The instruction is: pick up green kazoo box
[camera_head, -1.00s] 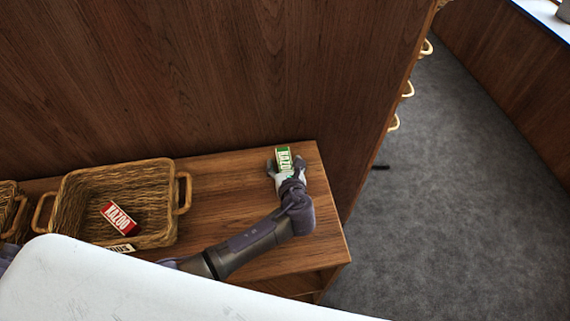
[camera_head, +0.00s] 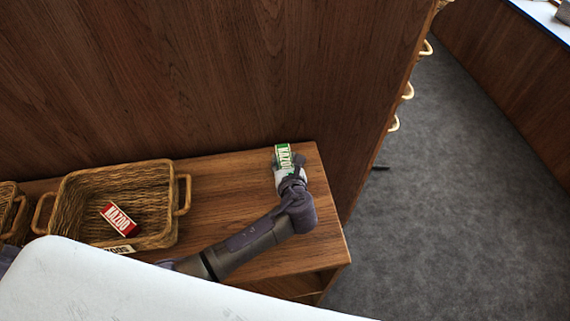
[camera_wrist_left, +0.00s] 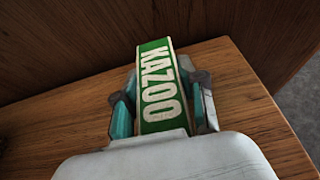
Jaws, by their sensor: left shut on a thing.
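The green kazoo box (camera_head: 283,153) is at the right end of the wooden shelf top, with its white KAZOO lettering facing up. My left gripper (camera_head: 286,163) is shut on it, with a finger on each side. In the left wrist view the green kazoo box (camera_wrist_left: 157,85) stands between the teal pads of the left gripper (camera_wrist_left: 156,105), and its far end reaches past the fingers. Its lower end is hidden by the gripper body. I cannot tell whether it still touches the wood. My right gripper does not show.
A wicker basket (camera_head: 76,186) on the shelf top (camera_head: 232,182) holds a red kazoo box (camera_head: 119,216). A white-labelled box (camera_head: 120,248) shows partly at the basket's front. A wooden panel (camera_head: 200,75) rises behind. Grey carpet (camera_head: 450,220) lies open at the right.

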